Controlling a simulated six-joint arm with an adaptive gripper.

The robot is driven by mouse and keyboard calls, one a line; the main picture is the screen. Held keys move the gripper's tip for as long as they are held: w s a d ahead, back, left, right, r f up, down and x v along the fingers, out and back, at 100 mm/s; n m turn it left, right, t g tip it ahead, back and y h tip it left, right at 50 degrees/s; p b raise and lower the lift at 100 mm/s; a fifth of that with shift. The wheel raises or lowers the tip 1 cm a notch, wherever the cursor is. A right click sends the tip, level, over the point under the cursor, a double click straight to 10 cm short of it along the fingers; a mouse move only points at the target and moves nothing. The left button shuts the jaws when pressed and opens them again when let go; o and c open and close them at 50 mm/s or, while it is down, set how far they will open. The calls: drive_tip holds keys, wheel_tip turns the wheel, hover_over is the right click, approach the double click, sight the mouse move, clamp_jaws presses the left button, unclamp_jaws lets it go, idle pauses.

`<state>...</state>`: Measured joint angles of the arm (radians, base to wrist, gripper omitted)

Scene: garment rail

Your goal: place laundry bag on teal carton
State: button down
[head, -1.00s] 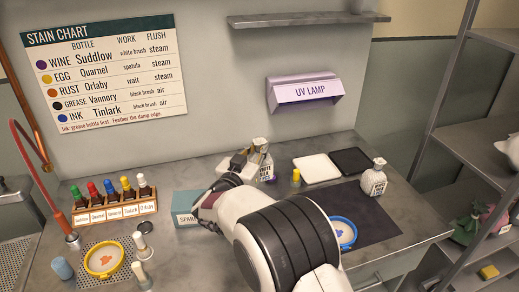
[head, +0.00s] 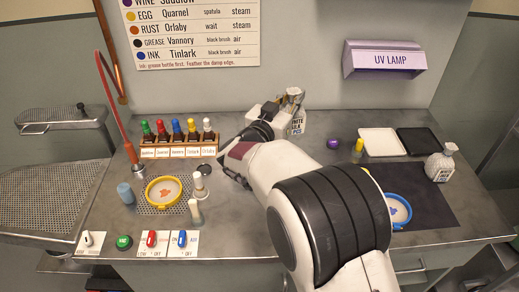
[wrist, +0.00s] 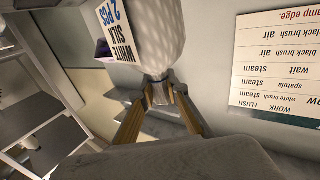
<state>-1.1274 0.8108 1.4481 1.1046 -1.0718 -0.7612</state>
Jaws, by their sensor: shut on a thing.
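The laundry bag (head: 298,124) is a whitish tied sack with a lettered tag. My gripper (head: 288,98) is shut on its gathered neck, behind my forearm in the head view. In the wrist view, my two fingers (wrist: 158,95) pinch the neck, and the bag (wrist: 153,40) shows a "WHITE SILK 2 PCS" label. The bag appears to hang over the back of the bench; its underside is partly hidden by my arm. The teal carton is not visible now; my arm covers the bench right of the bottle rack, where it stood in the earlier view.
A bottle rack (head: 178,149) stands left of my arm. A yellow-capped bottle (head: 357,151), a white tray (head: 381,142) and a black tray (head: 418,141) lie to the right. A UV lamp (head: 384,61) juts from the wall.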

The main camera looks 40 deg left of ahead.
drive_tip(key=s+a+r+n+g+y, duration=0.1)
drive_tip(key=s+a+r+n+y, duration=0.1)
drive_tip(key=s+a, duration=0.3)
drive_tip(key=s+r+y, duration=0.1)
drive_tip(key=s, duration=0.2)
drive_tip(key=shift+a+r, duration=0.2)
drive_tip(key=shift+a, duration=0.1)
drive_tip(key=shift+f, duration=0.1)
wheel_tip(320, 180, down, 6)
drive_tip(key=shift+f, duration=0.15)
drive_tip(key=shift+f, duration=1.75)
drive_tip(key=shift+f, duration=0.1)
drive_tip(key=c, duration=2)
unclamp_jaws()
drive_tip(key=shift+f, duration=0.1)
